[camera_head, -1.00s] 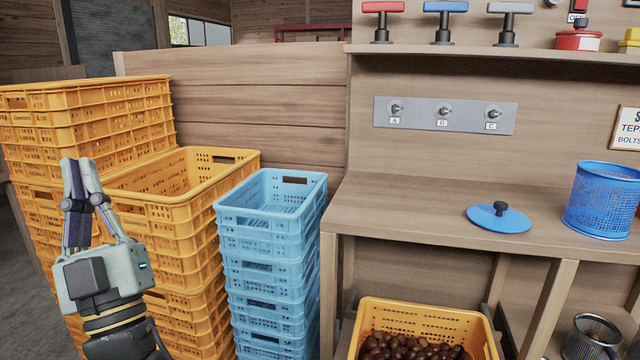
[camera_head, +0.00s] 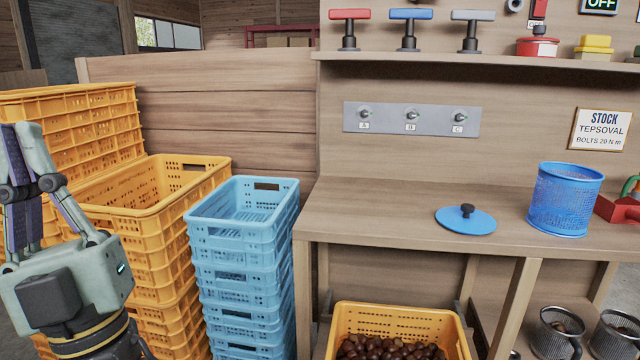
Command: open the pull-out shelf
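My gripper (camera_head: 22,140) is at the left edge, pointing up in front of the orange crates, well away from the workbench. Its fingers are seen from the side and partly cut off, so I cannot tell whether they are open or shut. No pull-out shelf can be clearly made out. Under the workbench (camera_head: 340,222), an orange crate of chestnuts (camera_head: 385,312) stands low between the legs, cut off by the bottom edge. What bears this crate is hidden, and no shelf handle shows.
Stacked orange crates (camera_head: 165,240) and light blue crates (camera_head: 238,262) stand left of the bench. A blue lid (camera_head: 475,224) and a blue mesh basket (camera_head: 564,200) are on top. Metal mesh baskets (camera_head: 556,340) stand low right. Three T-handles (camera_head: 410,28) stand on the upper shelf.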

